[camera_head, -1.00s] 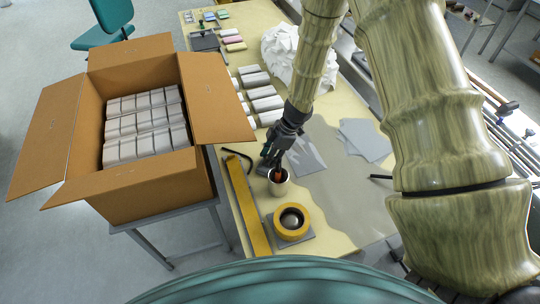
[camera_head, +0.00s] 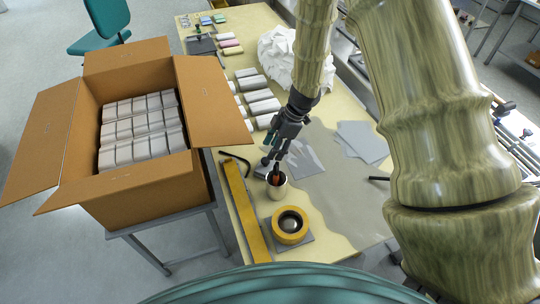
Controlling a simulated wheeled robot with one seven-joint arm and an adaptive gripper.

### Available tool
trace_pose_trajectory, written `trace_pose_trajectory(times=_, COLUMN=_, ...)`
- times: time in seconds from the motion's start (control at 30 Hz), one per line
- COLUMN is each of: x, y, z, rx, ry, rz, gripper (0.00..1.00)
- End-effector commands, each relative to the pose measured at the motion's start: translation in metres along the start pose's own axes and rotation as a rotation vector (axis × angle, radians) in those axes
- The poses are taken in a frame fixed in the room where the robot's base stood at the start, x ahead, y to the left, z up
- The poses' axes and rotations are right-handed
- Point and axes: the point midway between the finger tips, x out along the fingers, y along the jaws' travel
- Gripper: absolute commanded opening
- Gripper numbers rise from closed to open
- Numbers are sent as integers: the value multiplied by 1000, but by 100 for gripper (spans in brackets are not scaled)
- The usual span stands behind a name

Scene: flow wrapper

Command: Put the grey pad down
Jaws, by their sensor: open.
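More flat grey sheets (camera_head: 362,141) lie overlapping farther right. Another grey pad (camera_head: 303,250) lies under a yellow ring. I cannot tell which of these the task means.
The yellow ring (camera_head: 290,225) and a long yellow bar (camera_head: 246,215) are near the front. An open carton (camera_head: 140,195) of pale packs stands left. White packs and a crumpled white heap (camera_head: 277,55) lie behind.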

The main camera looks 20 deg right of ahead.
Motion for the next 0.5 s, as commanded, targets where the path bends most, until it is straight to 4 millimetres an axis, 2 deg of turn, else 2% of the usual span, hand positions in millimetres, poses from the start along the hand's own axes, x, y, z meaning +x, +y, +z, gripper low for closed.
trace_pose_trajectory(times=0.23, x=-37, y=0, z=0, rx=-2, ry=-3, rz=2, gripper=48)
trace_pose_trajectory(times=0.5, x=-58, y=0, z=0, rx=-1, ry=-2, rz=0, gripper=48)
